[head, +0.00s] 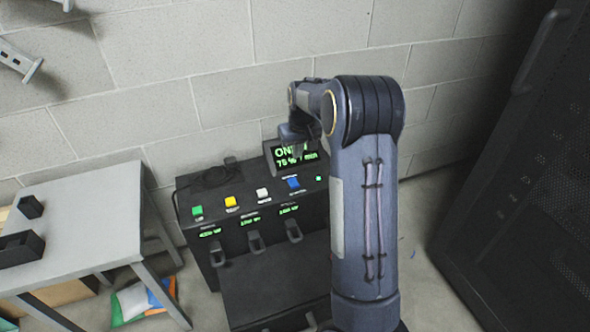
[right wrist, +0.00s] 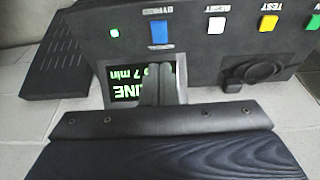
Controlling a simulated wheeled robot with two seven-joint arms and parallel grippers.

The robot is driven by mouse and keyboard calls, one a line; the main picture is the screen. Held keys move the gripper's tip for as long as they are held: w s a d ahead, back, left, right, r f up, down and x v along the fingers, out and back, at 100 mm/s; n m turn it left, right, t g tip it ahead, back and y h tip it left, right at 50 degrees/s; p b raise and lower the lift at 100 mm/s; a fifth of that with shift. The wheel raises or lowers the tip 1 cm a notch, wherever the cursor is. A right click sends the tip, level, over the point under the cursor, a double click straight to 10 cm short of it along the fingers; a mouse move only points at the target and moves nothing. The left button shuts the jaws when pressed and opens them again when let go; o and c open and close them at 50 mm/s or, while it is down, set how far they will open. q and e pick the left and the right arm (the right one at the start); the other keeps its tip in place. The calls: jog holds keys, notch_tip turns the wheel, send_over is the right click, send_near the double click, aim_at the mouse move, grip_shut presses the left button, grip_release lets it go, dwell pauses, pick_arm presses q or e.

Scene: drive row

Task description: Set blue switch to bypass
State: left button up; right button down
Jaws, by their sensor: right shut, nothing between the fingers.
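The blue switch (head: 293,183) sits on the sloped top of a black power unit (head: 262,207), at the right end of a row of coloured switches. My right gripper (head: 296,138) is shut and empty, in front of the unit's lit display (head: 283,156) and apart from the blue switch. It also shows in the right wrist view (right wrist: 158,82), covering part of the display. My left gripper is not in view.
White (head: 263,195), yellow (head: 231,202) and green (head: 197,211) switches line up left of the blue one. A small green light (head: 318,178) is on its right. A grey table (head: 85,205) stands left, a dark cabinet (head: 530,170) right, a block wall behind.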

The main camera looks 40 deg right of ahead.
aim_at(295, 184)
jog(key=b+x, duration=0.1)
jog(key=x, duration=0.3)
jog(key=b+x, duration=0.2)
jog(key=x, duration=0.2)
jog(key=s+b+x, duration=0.1)
jog(key=x, duration=0.3)
jog(key=shift+w+a+f+b, duration=0.1)
jog(key=shift+f+b, duration=0.2)
jog(key=shift+b, duration=0.1)
jog(key=shift+f, duration=0.5)
jog(key=shift+s+f+t+b, duration=0.3)
jog(key=shift+f+b, duration=0.25)
jog(key=shift+b, duration=0.45)
jog(key=shift+r, duration=0.2)
jog(key=shift+w+r, duration=0.1)
jog(key=shift+w, duration=0.1)
jog(key=shift+w+r+p, duration=0.25)
jog(key=shift+w+p, duration=0.3)
jog(key=shift+p, duration=0.1)
